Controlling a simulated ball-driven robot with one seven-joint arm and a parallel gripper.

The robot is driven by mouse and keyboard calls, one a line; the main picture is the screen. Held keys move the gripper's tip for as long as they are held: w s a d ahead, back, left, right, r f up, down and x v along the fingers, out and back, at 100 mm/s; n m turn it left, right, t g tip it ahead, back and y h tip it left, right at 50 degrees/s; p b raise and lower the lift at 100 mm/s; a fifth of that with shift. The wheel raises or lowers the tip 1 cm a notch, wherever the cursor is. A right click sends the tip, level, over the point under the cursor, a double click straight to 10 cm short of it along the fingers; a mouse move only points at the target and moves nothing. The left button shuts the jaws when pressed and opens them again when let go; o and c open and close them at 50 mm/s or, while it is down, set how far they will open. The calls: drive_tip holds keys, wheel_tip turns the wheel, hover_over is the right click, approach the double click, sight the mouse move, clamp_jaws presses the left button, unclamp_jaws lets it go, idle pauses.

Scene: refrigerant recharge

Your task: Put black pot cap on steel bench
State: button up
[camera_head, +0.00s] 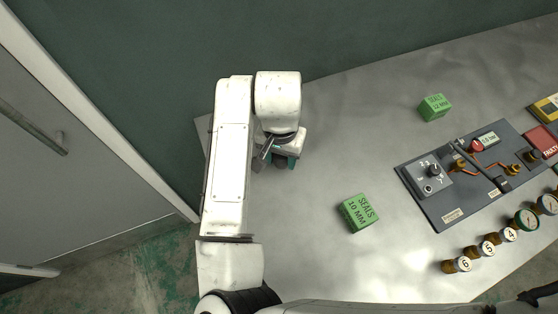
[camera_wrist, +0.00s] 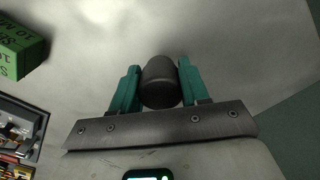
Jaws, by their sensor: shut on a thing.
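The black pot cap (camera_wrist: 159,82) is a dark rounded piece between the two teal fingers in the wrist view. My gripper (camera_wrist: 158,84) is shut on it. In the head view my gripper (camera_head: 275,164) is over the left end of the steel bench (camera_head: 330,265), and the cap is hard to make out there beside the arm. The grey bench top also fills much of the wrist view (camera_wrist: 230,50). I cannot tell whether the cap touches the bench top or is held just above it.
A green 10 mm seals box (camera_head: 358,212) and a green 12 mm seals box (camera_head: 434,107) stand on the bench. A dark panel (camera_head: 440,205) with valves lies at right, with several numbered gauges (camera_head: 456,265) along the front. Bare bench lies between the boxes. A grey door (camera_head: 70,150) is at left.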

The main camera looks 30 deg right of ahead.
sight(279, 164)
drive_tip(key=shift+w+a+f+p, duration=0.1)
drive_tip(key=shift+f+p, duration=0.15)
drive_tip(key=shift+f, duration=0.7)
drive_tip(key=shift+w+a+f+p, duration=0.1)
drive_tip(key=shift+f+p, duration=0.1)
drive_tip(key=shift+f, duration=0.7)
drive_tip(key=shift+f, duration=0.1)
drive_tip(key=o, duration=1)
drive_tip(key=shift+o, duration=0.2)
wheel_tip(279, 164, up, 12)
drive_tip(key=shift+r+b, duration=0.15)
drive_tip(key=shift+b, duration=0.55)
